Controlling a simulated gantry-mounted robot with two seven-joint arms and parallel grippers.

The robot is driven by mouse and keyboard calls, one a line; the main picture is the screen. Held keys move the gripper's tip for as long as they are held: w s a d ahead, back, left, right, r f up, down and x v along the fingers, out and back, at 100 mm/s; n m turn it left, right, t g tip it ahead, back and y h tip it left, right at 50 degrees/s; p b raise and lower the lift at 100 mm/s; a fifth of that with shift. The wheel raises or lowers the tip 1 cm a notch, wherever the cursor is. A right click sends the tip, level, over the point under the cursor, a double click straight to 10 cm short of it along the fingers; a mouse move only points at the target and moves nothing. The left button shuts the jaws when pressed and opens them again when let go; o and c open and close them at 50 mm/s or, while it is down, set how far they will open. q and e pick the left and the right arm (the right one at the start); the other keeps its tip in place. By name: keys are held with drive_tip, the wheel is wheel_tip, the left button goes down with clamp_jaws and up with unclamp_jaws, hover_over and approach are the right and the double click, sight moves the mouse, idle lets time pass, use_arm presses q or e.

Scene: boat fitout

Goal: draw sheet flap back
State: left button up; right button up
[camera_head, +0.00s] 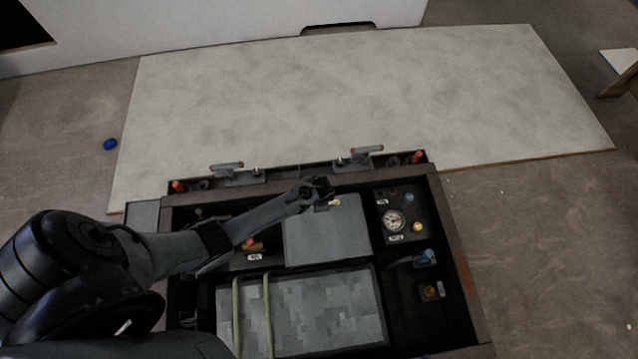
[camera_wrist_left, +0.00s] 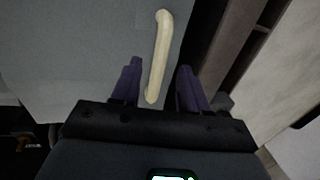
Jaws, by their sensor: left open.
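A grey sheet flap (camera_head: 327,235) lies over the middle of the dark framed box in the head view. It also fills the upper left of the left wrist view (camera_wrist_left: 70,50). A pale cream bar-shaped handle (camera_wrist_left: 158,55) is on the flap near its edge, and its end shows in the head view (camera_head: 335,203). My left gripper (camera_head: 322,188) is over the far edge of the flap. In the left wrist view its two purple fingers (camera_wrist_left: 160,82) are open, one on each side of the handle's near end, with gaps visible. My right gripper is not in view.
A grey patterned block with two pale straps (camera_head: 325,310) lies in front of the flap. A panel with a gauge (camera_head: 393,220), knobs and a blue valve (camera_head: 428,257) is at right. Orange-tipped clamps (camera_head: 360,156) line the back rim. A pale board (camera_head: 340,90) lies behind.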

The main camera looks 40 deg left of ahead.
use_arm(q)
drive_tip(key=shift+w+a+f+b, duration=0.15)
drive_tip(key=shift+f+b, duration=0.25)
drive_tip(key=shift+f, duration=0.65)
drive_tip(key=shift+c, duration=0.6)
clamp_jaws()
